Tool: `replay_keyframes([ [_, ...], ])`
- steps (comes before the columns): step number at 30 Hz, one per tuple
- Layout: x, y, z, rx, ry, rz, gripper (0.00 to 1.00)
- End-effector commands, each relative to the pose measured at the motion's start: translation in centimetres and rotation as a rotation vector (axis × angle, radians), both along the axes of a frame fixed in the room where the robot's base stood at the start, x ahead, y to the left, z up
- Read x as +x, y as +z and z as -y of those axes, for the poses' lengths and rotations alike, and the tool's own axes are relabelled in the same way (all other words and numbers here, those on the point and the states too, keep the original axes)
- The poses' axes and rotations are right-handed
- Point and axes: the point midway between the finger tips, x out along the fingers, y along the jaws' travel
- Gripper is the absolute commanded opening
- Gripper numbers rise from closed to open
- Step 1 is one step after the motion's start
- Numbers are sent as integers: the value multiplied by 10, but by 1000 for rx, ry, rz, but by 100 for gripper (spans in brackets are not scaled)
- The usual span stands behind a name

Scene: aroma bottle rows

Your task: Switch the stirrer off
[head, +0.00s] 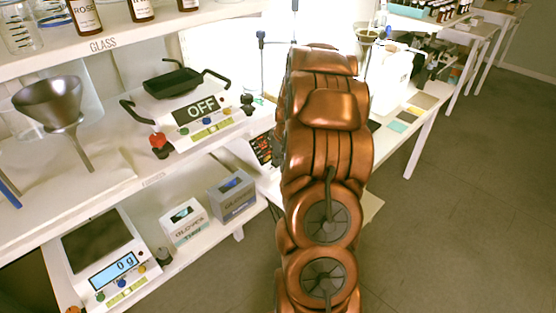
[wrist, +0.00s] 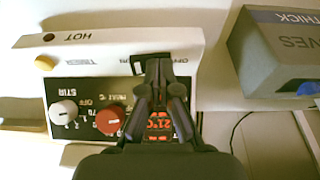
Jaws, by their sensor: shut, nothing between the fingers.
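The stirrer (wrist: 110,55) fills the upper left of the wrist view, its panel upside down. It has a white knob (wrist: 63,113) by the word STIR, a red knob (wrist: 110,120), a lit red display (wrist: 160,122) and a black-and-white rocker switch (wrist: 139,66). My gripper (wrist: 156,66) is shut and empty, its tips over the rocker switch. They hide part of it, and I cannot tell whether they touch it or which way it is set. In the head view the stirrer's dark panel (head: 262,150) shows left of my arm, which hides the rest and my gripper.
A grey THICK gloves box (wrist: 275,50) stands close to the stirrer; it also shows on the lower shelf in the head view (head: 232,196). A scale reading OFF (head: 200,108) and a metal funnel (head: 48,100) stand on the left shelf. The floor (head: 450,220) at right is clear.

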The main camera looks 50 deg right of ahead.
Motion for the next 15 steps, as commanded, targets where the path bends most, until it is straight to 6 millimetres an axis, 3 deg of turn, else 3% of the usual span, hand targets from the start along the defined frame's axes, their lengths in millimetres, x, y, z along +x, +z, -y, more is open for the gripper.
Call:
replay_keyframes([
  [15,-1,0,9,3,0,-2,0],
])
